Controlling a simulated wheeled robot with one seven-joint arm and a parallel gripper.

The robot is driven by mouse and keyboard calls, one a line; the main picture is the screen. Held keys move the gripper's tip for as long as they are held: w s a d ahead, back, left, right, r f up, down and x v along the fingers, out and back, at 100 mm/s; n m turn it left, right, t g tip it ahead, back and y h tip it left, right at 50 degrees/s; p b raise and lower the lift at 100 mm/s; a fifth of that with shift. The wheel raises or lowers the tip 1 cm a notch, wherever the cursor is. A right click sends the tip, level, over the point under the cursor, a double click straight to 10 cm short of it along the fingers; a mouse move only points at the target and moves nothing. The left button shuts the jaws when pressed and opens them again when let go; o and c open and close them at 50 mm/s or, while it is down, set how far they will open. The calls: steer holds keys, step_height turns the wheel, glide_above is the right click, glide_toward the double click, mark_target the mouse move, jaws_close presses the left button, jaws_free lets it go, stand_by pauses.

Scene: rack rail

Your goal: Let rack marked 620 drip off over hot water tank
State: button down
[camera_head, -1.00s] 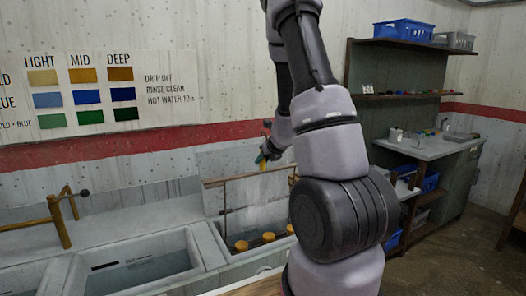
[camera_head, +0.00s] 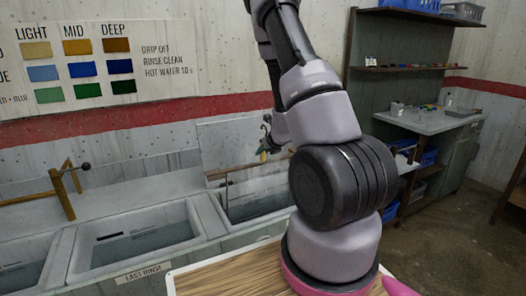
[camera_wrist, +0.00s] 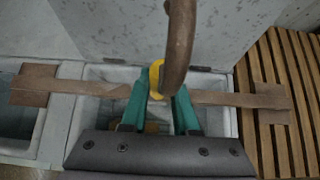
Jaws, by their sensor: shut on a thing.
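The rack is a brown wooden bar (camera_wrist: 85,88) with a flat plate at each end, lying across a tank in the wrist view. Its bar (camera_head: 232,170) also shows in the head view. A brown curved handle (camera_wrist: 179,45) rises from its middle, with a yellow band (camera_wrist: 155,80) beside it. My gripper (camera_wrist: 163,88) has teal fingers shut at the handle; it also shows in the head view (camera_head: 266,150). A yellowish thing shows deep between the fingers. The tank (camera_head: 213,208) is below the rack. No 620 mark is readable. Whether the plates touch the rims, I cannot tell.
A basin labelled LAST RINSE (camera_head: 140,272) stands left of the tank. Wooden slats (camera_wrist: 282,75) lie right of the tank. A wall chart (camera_head: 95,65) hangs behind. Shelves and a worktop (camera_head: 430,122) stand at right.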

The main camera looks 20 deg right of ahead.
step_height(320, 180, up, 18)
stand_by(1.1)
steer(key=shift+r, duration=0.1)
stand_by(4.4)
